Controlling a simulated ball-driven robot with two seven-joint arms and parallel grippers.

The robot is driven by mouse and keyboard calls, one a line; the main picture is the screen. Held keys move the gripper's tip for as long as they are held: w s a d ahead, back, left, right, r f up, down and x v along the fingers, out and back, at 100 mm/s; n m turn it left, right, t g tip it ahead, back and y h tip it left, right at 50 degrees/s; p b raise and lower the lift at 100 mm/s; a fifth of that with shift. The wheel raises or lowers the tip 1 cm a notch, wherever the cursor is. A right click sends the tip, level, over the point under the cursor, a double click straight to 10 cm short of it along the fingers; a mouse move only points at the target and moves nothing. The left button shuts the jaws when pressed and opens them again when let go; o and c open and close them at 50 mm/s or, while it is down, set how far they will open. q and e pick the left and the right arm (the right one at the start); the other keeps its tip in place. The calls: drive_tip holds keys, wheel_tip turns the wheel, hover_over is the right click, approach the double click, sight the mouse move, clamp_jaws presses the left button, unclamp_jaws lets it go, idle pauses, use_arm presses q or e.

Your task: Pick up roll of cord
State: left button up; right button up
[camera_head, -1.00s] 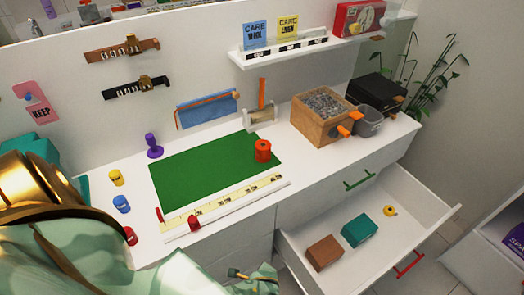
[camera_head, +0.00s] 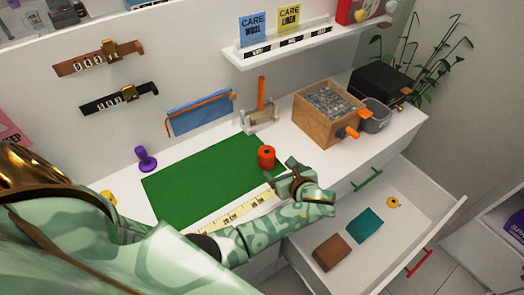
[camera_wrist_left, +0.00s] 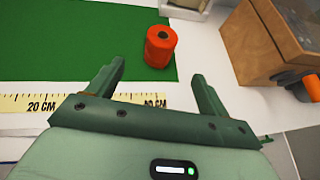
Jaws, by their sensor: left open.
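The roll of cord is an orange-red spool (camera_head: 266,157) with a dark hole in its top. It stands upright on the right end of the green mat (camera_head: 190,188). In the left wrist view the spool (camera_wrist_left: 160,46) stands beyond the fingertips, roughly between them and apart from both. My left gripper (camera_head: 284,172) is beside the spool, on its near right side in the head view. Its two fingers (camera_wrist_left: 158,80) are spread and empty. My right gripper is not in view.
A ruler (camera_head: 235,211) lies along the mat's near edge. A wooden box (camera_head: 318,124) stands to the right. A purple stamp-like object (camera_head: 146,158) stands left. The open drawer (camera_head: 375,255) holds a brown block, a teal block and a small yellow item.

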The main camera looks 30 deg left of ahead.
sight(270, 159)
use_arm(q)
drive_tip(key=b+x, duration=0.1)
drive_tip(key=x, duration=0.4)
drive_tip(key=shift+w+f+b, duration=0.1)
drive_tip(key=shift+f+b, duration=0.15)
drive_tip(key=shift+b, duration=0.05)
drive_tip(key=x, duration=0.3)
drive_tip(key=shift+a+f+b, duration=0.1)
drive_tip(key=shift+a+b, duration=0.05)
drive_tip(key=shift+b, duration=0.2)
drive_tip(key=shift+w+a+f, duration=0.2)
drive_tip(key=shift+w+a, duration=0.1)
drive_tip(key=shift+a, duration=0.05)
drive_tip(key=b+x, duration=0.2)
drive_tip(key=x, duration=0.2)
drive_tip(key=shift+d+f, duration=0.15)
drive_tip(key=shift+f, duration=0.05)
drive_tip(key=shift+w+a+f, duration=0.1)
drive_tip(key=shift+w+a, duration=0.1)
drive_tip(key=shift+a, duration=0.1)
drive_tip(key=shift+c, duration=0.6)
drive_tip(key=c, duration=1)
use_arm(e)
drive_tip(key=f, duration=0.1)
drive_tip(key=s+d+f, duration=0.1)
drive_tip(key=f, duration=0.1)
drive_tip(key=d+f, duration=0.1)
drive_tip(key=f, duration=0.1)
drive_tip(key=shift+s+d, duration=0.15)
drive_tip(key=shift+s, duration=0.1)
